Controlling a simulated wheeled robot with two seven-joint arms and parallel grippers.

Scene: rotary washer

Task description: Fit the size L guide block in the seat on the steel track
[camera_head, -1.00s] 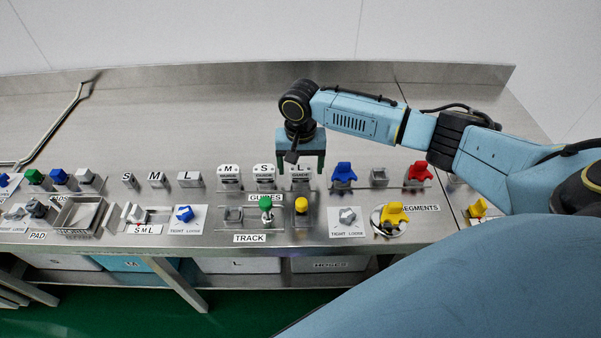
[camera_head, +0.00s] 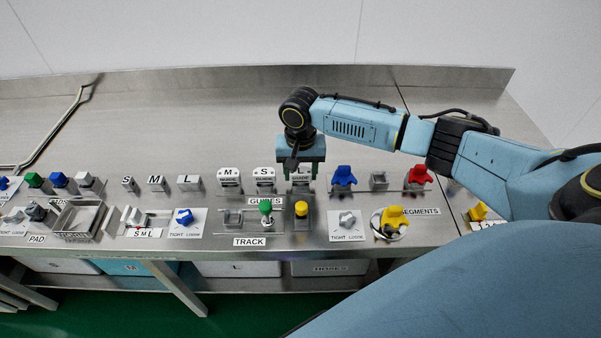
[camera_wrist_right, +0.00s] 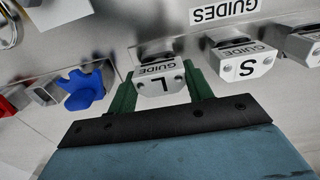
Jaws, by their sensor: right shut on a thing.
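The size L guide block (camera_head: 301,174) is in the guides row in the head view, at the row's right end. It also shows in the right wrist view (camera_wrist_right: 161,86), a pale block marked GUIDE L. My right gripper (camera_head: 301,175) is shut on it, with green fingers on both sides. The fingers also show in the right wrist view (camera_wrist_right: 160,90). The steel track (camera_head: 249,225) lies nearer the front edge, with a square grey seat (camera_head: 233,218) at its left. My left gripper is not in view.
Guide blocks M (camera_head: 229,179) and S (camera_head: 264,179) stand left of the L block. A green knob (camera_head: 265,207) and a yellow knob (camera_head: 301,208) stand in front. A blue piece (camera_head: 343,177) stands close on the right. Bare steel lies behind the row.

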